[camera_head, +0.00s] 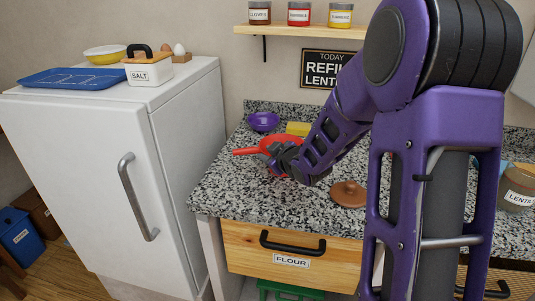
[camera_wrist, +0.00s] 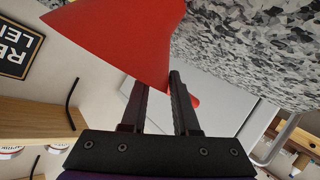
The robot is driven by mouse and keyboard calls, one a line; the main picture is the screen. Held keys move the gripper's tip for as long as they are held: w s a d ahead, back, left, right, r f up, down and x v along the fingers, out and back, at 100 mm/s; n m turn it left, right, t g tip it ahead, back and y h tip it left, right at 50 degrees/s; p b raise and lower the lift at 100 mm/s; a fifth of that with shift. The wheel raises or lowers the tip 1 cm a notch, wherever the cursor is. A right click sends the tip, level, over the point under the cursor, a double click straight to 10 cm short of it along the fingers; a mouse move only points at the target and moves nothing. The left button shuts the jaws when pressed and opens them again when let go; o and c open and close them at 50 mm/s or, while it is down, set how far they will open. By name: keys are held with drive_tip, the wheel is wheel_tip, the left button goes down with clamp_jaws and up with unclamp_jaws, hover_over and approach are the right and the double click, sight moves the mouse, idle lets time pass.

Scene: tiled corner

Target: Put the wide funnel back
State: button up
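The red wide funnel (camera_head: 281,141) is at my gripper (camera_head: 279,158) over the back left part of the speckled counter, with a narrow red part pointing left. In the wrist view the funnel (camera_wrist: 125,40) fills the upper left, lying tilted. Its red wall passes between the two dark fingers of my gripper (camera_wrist: 155,90), covering the left fingertip, while the right finger lies in front of it. A small red part shows beyond the right finger. My gripper looks shut on the funnel. I cannot tell whether the funnel touches the counter.
A purple bowl (camera_head: 264,121) and a yellow block (camera_head: 298,128) stand at the counter's back. A brown lid (camera_head: 348,194) lies near the front; a lentils jar (camera_head: 517,199) stands right. A spice shelf (camera_head: 300,31) hangs above. The white fridge (camera_head: 100,140) stands left.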

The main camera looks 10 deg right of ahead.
drive_tip(key=shift+o, duration=0.6)
drive_tip(key=shift+s+r, duration=0.15)
drive_tip(key=p+v, duration=0.2)
drive_tip(key=v, duration=0.9)
drive_tip(key=shift+s, duration=0.3)
drive_tip(key=shift+d+r, duration=0.1)
drive_tip(key=shift+r, duration=0.05)
